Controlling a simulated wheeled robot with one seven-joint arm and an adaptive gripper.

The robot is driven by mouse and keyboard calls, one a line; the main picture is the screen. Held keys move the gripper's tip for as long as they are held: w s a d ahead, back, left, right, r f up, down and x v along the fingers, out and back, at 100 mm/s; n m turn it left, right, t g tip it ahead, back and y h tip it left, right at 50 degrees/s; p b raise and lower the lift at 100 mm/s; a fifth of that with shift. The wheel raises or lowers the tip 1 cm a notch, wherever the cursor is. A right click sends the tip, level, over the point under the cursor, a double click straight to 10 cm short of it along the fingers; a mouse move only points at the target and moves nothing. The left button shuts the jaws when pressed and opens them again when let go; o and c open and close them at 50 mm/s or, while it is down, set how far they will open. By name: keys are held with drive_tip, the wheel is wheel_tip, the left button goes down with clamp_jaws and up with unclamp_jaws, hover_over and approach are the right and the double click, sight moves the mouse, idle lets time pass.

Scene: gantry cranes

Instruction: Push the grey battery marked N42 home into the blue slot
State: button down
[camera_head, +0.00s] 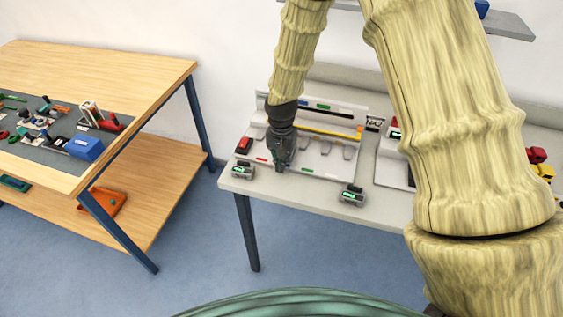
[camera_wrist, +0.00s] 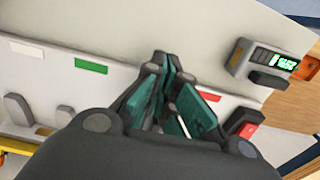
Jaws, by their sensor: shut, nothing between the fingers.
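My gripper (camera_head: 281,168) points down at the front edge of a pale rack (camera_head: 333,171) on the grey table. Its fingers are closed with nothing between them; they also show in the wrist view (camera_wrist: 163,62). The rack's front strip carries a red label (camera_wrist: 204,96), a green label (camera_wrist: 90,66) and a white label (camera_wrist: 27,48). My gripper covers the strip between red and green, so any label or battery there is hidden. I cannot make out the N42 mark or identify the blue slot.
A grey device with a green display (camera_head: 243,170) stands left of my gripper; another (camera_head: 352,195) stands to the right. A red block (camera_head: 243,145) sits at the rack's left end. A wooden bench (camera_head: 130,80) with tools stands left, across a floor gap.

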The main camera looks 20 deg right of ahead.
drive_tip(key=w+d, duration=0.2)
drive_tip(key=w, duration=0.1)
drive_tip(key=w+d, duration=0.1)
drive_tip(key=w, duration=0.1)
drive_tip(key=shift+d, duration=0.2)
drive_tip(key=shift+w+d, duration=0.2)
drive_tip(key=shift+w, duration=0.15)
drive_tip(key=shift+r, duration=0.15)
drive_tip(key=shift+w, duration=0.1)
drive_tip(key=shift+s+a, duration=0.2)
drive_tip(key=shift+s, duration=0.25)
drive_tip(key=s, duration=0.1)
drive_tip(key=s+a, duration=0.1)
drive_tip(key=a, duration=0.1)
drive_tip(key=shift+s+r, duration=0.25)
drive_tip(key=shift+s, duration=0.15)
wheel_tip(320, 180, up, 9)
drive_tip(key=b, duration=0.2)
